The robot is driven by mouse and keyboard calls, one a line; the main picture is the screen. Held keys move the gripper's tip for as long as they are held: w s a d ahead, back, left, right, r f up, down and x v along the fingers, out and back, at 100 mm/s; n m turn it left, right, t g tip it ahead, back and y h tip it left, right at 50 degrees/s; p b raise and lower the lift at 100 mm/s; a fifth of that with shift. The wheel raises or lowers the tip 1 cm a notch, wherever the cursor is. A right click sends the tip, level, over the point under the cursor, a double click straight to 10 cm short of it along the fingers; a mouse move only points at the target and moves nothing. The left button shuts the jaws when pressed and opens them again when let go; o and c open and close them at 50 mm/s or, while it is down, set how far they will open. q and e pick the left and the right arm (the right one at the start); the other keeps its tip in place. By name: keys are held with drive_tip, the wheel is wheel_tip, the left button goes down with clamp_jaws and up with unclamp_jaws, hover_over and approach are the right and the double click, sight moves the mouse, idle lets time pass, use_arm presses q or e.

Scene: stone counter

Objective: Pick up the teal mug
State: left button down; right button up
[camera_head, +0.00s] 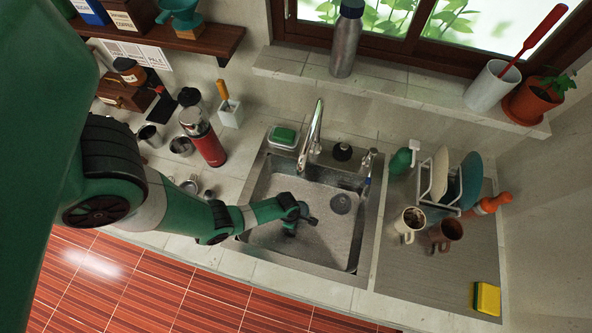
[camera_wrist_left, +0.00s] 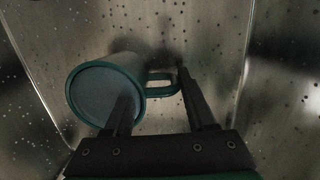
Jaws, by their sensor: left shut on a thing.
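The teal mug (camera_wrist_left: 88,93) lies in the metal sink (camera_head: 266,186), with its round end, a teal ring around a grey-blue face, turned to the left wrist camera. Its handle (camera_wrist_left: 160,76) sticks out to the right in that view. My left gripper (camera_head: 299,222) reaches down into the sink. In the wrist view its fingers (camera_wrist_left: 158,100) are on either side of the mug's handle side, the left one overlapping the round end, and they are shut on the mug. In the head view my gripper largely hides the mug. My right gripper is not in view.
The sink walls surround my left gripper, with the faucet (camera_head: 313,133) behind. Right of the sink stand a white mug (camera_head: 409,222), a brown mug (camera_head: 445,233), a dish rack (camera_head: 432,180) and a yellow sponge (camera_head: 487,298). A red flask (camera_head: 207,143) stands left.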

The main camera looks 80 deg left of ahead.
use_arm(q)
drive_tip(key=shift+r, duration=0.1)
wheel_tip(320, 180, up, 10)
drive_tip(key=p, duration=1)
